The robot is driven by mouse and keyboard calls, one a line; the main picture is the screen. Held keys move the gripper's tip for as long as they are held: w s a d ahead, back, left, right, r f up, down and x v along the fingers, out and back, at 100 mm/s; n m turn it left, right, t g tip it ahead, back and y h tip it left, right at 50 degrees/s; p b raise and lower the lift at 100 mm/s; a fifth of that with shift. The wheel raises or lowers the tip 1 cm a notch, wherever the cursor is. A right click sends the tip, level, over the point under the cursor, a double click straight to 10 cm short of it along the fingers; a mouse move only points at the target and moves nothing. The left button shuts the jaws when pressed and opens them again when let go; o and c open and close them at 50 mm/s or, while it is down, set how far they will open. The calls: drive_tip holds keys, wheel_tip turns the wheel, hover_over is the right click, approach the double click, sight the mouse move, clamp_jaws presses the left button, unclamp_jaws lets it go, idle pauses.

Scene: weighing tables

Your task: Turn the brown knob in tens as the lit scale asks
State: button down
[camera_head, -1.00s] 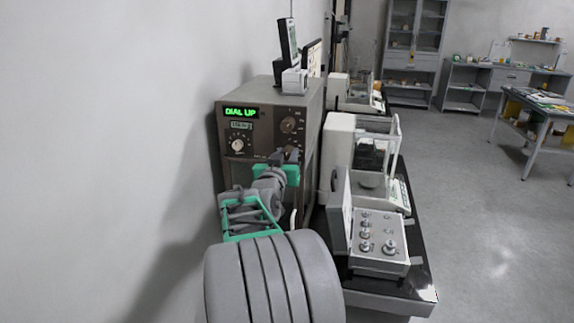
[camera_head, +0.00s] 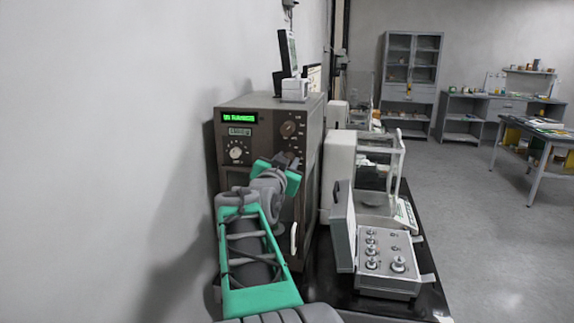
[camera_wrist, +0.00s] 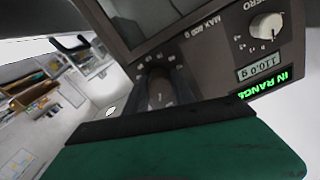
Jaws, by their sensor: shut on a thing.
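The lit scale (camera_head: 258,190) is a tall brown-grey box by the wall. In the wrist view its green display (camera_wrist: 268,82) reads IN RANGE, upside down and tilted, and the small readout (camera_wrist: 258,66) shows 110.0 g. The brown knob (camera_wrist: 158,92) stands out from the panel with marks around it, partly covered by my finger. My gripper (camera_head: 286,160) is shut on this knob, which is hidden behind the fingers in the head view. Another round knob (camera_head: 288,129) sits above my gripper, and a white dial (camera_head: 236,152) is to the left.
A white balance (camera_head: 340,165) with a glass shield stands right of the scale. An open weight box (camera_head: 385,285) is in front of it on the black bench top (camera_head: 325,275). A cabinet (camera_head: 410,75) and tables are far back; the floor at right is clear.

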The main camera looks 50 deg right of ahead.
drive_tip(key=c, duration=1.1)
unclamp_jaws()
drive_tip(key=shift+o, duration=0.2)
drive_tip(key=shift+a, duration=0.1)
drive_tip(key=b+v, duration=0.1)
drive_tip(key=v, duration=0.6)
drive_tip(key=shift+s+a+b, duration=0.2)
drive_tip(key=shift+a+b, duration=0.1)
drive_tip(key=shift+b, duration=0.1)
